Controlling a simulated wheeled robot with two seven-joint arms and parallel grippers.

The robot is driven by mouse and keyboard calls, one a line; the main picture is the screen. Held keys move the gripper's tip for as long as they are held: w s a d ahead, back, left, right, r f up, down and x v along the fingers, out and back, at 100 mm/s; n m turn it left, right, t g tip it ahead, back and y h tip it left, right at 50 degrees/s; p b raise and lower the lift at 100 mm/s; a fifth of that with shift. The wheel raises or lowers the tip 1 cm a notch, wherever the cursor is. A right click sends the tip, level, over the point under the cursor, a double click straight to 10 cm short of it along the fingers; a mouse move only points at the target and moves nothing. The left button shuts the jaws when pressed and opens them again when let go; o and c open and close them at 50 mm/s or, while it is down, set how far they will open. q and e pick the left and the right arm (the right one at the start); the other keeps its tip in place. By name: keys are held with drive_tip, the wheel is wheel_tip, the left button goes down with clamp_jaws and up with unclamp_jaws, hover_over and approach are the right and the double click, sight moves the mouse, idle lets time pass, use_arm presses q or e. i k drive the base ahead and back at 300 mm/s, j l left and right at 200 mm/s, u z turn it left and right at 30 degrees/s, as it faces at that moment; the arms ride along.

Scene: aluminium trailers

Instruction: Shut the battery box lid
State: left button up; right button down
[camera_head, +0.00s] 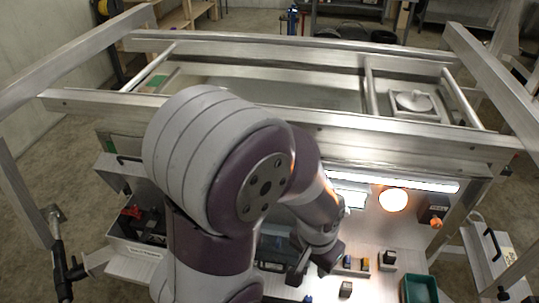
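The battery box (135,250) is at the left, a grey metal box with dark contents and a red part (132,211) inside. Its lid (110,168), with a black handle, stands raised at the back of the box, so the box is open. My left arm covers the middle of the view and hides what lies right of the box. My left gripper (314,265) is over the work surface, well right of the box and not touching the lid. Its two dark fingers appear spread, with nothing seen between them. I do not make out my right gripper.
Small blocks (346,289) and a green tray (420,289) are on the surface right of my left gripper. A bright lamp (393,200) and a light strip are at the back. Aluminium trailer rails (300,118) cross behind. Another handled panel (490,255) is at the right.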

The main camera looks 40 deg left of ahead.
sight(116, 170)
drive_tip(key=u, duration=2.5)
